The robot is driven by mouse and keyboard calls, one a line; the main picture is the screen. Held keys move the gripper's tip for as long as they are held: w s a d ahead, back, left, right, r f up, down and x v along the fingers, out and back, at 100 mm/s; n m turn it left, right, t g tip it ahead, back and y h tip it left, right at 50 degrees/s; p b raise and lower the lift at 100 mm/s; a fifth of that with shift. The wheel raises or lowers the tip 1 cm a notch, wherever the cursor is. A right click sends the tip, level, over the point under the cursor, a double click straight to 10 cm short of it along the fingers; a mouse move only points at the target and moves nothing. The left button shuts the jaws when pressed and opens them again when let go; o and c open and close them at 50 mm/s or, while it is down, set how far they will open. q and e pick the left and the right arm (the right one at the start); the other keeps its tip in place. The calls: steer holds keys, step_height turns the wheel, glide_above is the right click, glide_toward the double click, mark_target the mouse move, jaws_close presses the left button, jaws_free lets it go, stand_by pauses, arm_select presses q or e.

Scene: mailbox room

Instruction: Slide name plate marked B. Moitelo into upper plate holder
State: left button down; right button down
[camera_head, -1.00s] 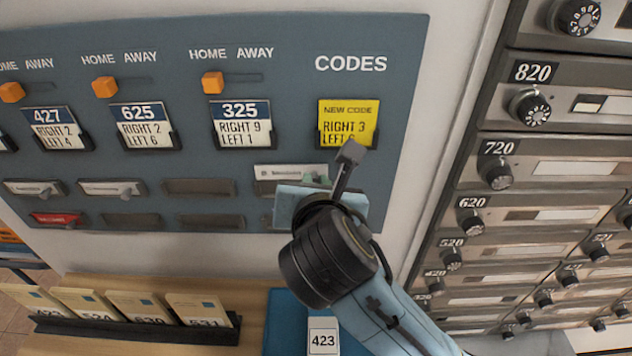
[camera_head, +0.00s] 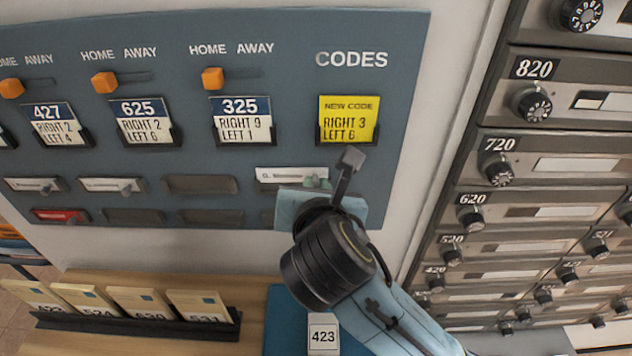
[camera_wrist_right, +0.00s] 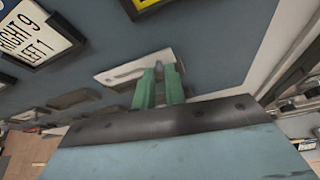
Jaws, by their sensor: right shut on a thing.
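The white name plate (camera_head: 280,177) is in front of the blue-grey panel, below the yellow code card; its lettering is too blurred to read fully. My right gripper (camera_head: 317,181) is shut on it, green fingertips near its right part. In the right wrist view the fingers (camera_wrist_right: 159,87) hold the plate (camera_wrist_right: 122,69) close to the panel. The gripper body hides what is behind and below, so I cannot tell whether the plate sits in a holder. An empty upper-row plate holder (camera_head: 200,185) is to its left. My left gripper is not in view.
Filled upper holders (camera_head: 112,185) are further left, with a lower row beneath holding a red plate (camera_head: 62,215). Card slots jut out above. Mailboxes with dials (camera_head: 535,105) stand right. A card rack (camera_head: 140,328) and a blue item marked 423 are below.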

steer(key=shift+f, duration=0.95)
stand_by(0.4)
steer(key=c, duration=1)
jaws_free()
steer(key=shift+o, duration=0.2)
steer(key=s, duration=0.8)
stand_by(0.3)
